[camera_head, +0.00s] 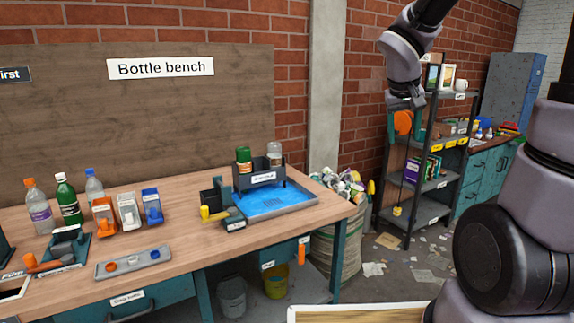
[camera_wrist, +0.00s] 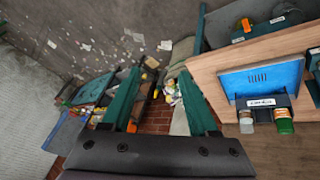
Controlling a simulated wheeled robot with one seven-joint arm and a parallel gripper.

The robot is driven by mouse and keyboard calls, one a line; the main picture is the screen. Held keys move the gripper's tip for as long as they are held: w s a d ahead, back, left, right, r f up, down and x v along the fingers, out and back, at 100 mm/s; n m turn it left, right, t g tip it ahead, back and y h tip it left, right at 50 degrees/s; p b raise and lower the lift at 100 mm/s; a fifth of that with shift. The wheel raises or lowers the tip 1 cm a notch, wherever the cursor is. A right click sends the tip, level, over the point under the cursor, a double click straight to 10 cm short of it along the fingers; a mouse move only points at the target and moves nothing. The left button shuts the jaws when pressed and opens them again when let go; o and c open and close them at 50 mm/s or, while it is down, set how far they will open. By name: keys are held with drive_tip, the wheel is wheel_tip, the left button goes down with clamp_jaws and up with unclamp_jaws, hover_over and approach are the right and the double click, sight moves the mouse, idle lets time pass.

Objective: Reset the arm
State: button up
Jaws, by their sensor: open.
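My gripper (camera_head: 404,128) hangs from my raised arm in the upper right of the head view, in front of the dark shelf rack. Its two green fingers point down and stand apart. In the wrist view my gripper (camera_wrist: 160,75) shows the fingers spread, with nothing held between them. An orange round thing (camera_head: 403,122) shows between the fingers in the head view; it appears to be behind them. My gripper is clear of the bottle bench (camera_head: 180,260), up and to its right.
The bench holds bottles (camera_head: 67,202), small bins (camera_head: 128,210), a grey tray (camera_head: 130,263) and a blue tray (camera_head: 270,202) with a bottle holder. The shelf rack (camera_head: 432,205) stands at the right. A full sack (camera_head: 338,245) stands between them. Papers litter the floor.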

drive_tip(key=s+a+r+m+t+y, duration=0.1)
drive_tip(key=s+r, duration=0.3)
drive_tip(key=s, duration=0.4)
drive_tip(key=s+a+r+m+t+y, duration=0.1)
drive_tip(key=s+a+r+y, duration=0.2)
drive_tip(key=s, duration=0.4)
drive_tip(key=shift+s+a+r+m+y, duration=0.35)
drive_tip(key=shift+r+y, duration=0.35)
drive_tip(key=shift+r, duration=0.15)
drive_tip(key=shift+d+t, duration=0.1)
drive_tip(key=shift+t, duration=0.2)
